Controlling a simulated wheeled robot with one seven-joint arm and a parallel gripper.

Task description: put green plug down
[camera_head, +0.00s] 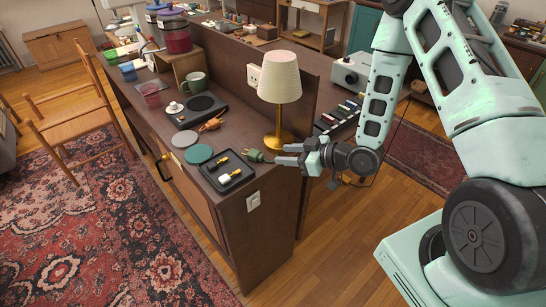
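The green plug (255,155) shows at the right side of the dark wooden counter, just left of my fingertips and left of the lamp's foot. My gripper (281,155) reaches in from the right, its fingers pointing left at the plug. A narrow gap shows between the two fingers. At this size I cannot tell whether the fingertips hold the plug or its cord, or whether the plug rests on the counter.
A brass lamp (281,85) stands close behind my gripper. A black tray (227,180) with small pieces, two round coasters (198,153), an orange-brown plug (211,124) and a dark hotplate (196,109) are on the counter (180,137). A wall socket (253,75) is on the raised panel.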

